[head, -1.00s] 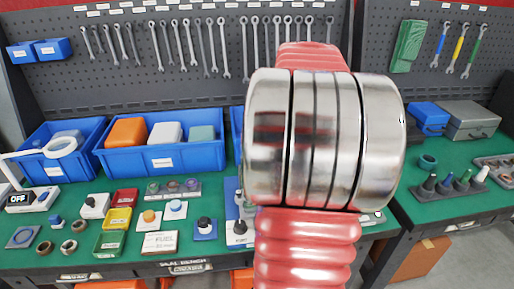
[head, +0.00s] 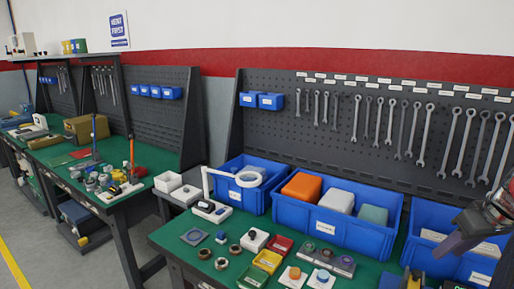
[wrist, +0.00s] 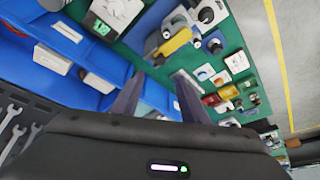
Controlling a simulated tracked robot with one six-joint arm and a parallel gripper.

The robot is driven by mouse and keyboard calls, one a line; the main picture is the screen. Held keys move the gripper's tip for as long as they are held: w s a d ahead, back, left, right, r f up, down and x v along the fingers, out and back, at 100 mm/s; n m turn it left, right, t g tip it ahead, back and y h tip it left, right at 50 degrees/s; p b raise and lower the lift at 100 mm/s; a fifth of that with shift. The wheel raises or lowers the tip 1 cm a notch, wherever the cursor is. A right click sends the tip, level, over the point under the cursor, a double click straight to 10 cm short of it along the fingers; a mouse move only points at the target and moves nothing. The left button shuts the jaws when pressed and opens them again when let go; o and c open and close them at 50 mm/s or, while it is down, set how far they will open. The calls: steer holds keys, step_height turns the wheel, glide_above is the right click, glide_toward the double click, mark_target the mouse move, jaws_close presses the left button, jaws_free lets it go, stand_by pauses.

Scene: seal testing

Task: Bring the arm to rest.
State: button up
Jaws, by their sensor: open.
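My gripper (head: 462,238) shows at the right edge of the head view, partly cut off, above the right-hand blue bin on the green bench. In the wrist view its two dark fingers (wrist: 158,98) stand apart with nothing between them. The wrist view is tilted and looks over blue bins and small parts on the green bench top. No object is held. Most of my arm is outside the head view.
A pegboard with wrenches (head: 357,120) stands behind. A second bench (head: 120,195) is at left, with grey floor (head: 70,262) in front.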

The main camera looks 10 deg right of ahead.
steer(key=s+a+f, duration=0.1)
steer(key=s+a, duration=0.1)
steer(key=a, duration=1.1)
steer(key=s+a+f, duration=0.1)
steer(key=s+a, duration=0.1)
steer(key=a, duration=1.2)
steer(key=s+a+f+n+t, duration=0.1)
steer(key=s+a, duration=0.1)
steer(key=a, duration=1.1)
steer(key=shift+s+a, duration=0.2)
steer(key=shift+s, duration=0.1)
steer(key=shift+f, duration=0.1)
steer(key=shift+d, duration=0.1)
